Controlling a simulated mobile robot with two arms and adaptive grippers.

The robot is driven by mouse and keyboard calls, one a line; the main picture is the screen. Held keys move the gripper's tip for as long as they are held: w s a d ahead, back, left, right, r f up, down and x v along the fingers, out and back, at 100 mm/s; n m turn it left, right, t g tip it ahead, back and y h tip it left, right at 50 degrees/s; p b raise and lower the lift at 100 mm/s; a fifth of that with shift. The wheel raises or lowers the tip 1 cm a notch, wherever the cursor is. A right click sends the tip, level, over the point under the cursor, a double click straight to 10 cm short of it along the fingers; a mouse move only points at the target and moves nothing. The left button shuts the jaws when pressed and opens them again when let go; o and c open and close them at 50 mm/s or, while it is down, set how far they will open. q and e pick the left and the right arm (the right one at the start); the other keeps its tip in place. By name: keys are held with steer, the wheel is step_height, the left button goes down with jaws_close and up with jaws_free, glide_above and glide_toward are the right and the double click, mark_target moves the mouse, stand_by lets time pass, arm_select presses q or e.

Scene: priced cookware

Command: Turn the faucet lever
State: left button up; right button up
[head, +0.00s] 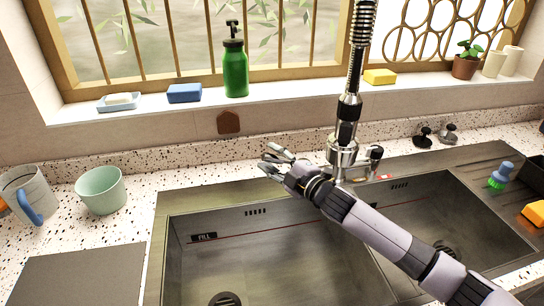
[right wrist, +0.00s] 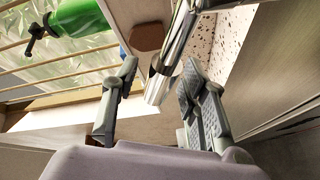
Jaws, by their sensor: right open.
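The chrome faucet (head: 343,152) stands behind the divider between the two sink basins, with a tall black spring hose above it. My right gripper (head: 270,158) is open, left of the faucet base, above the back rim of the left basin. In the right wrist view, a chrome faucet part (right wrist: 167,72) shows between the two open fingers; I cannot tell whether it touches them. My right forearm crosses in front of the faucet base. My left gripper is not in view.
A double sink (head: 260,245) fills the front. A green soap bottle (head: 235,68), blue sponge (head: 184,93) and yellow sponge (head: 380,76) stand on the sill. A pale green cup (head: 101,190) and a pitcher (head: 28,192) are at left. Black knobs (head: 423,138) stand at right.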

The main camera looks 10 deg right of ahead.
steer(key=shift+w+a, duration=0.1)
steer(key=shift+w, duration=0.1)
jaws_close()
stand_by(0.5)
stand_by(0.3)
